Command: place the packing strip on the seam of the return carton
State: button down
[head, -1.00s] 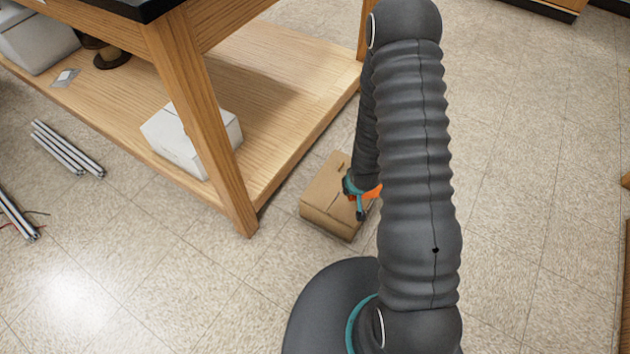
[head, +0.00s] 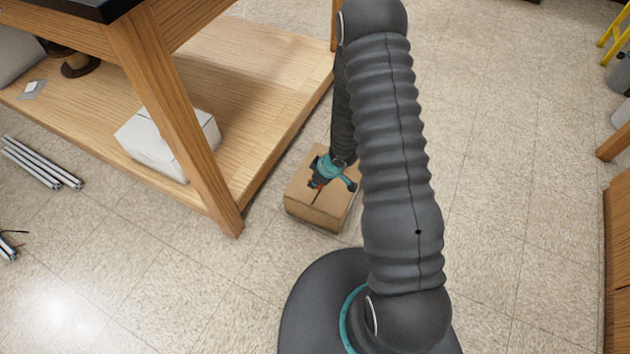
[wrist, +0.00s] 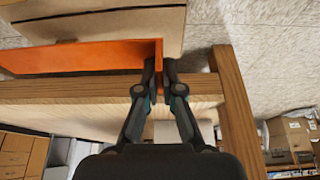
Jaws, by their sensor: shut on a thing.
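The return carton (head: 315,213) is a closed brown box on the floor beside the wooden bench, with a dark seam line visible on its top. My gripper (head: 326,177) is over the carton's top in the head view. In the wrist view my gripper (wrist: 161,66) is shut on one end of the orange packing strip (wrist: 85,57). The strip extends to the left in front of the carton (wrist: 100,28), close to it. I cannot tell whether it touches the carton. In the head view the strip is mostly hidden by my gripper.
The wooden bench (head: 190,135) stands left of the carton, its leg close by. A white box (head: 150,135) sits on its lower shelf. Metal extrusions (head: 42,163) lie on the floor at the left. A yellow ladder (head: 612,40) stands far right. Floor right of my arm is clear.

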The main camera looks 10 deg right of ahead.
aim_at(311, 197)
jog(key=shift+f+b, duration=3)
jog(key=shift+f, duration=0.15)
jog(key=shift+f+b, duration=0.45)
jog(key=shift+f, duration=0.15)
jog(key=c, duration=1.2)
grip_release()
jog(key=shift+c, duration=0.2)
jog(key=shift+r, duration=0.2)
jog(key=v, duration=1.1)
jog(key=shift+s+d+r, duration=0.15)
jog(key=shift+s+r, duration=0.1)
jog(key=shift+r, duration=0.05)
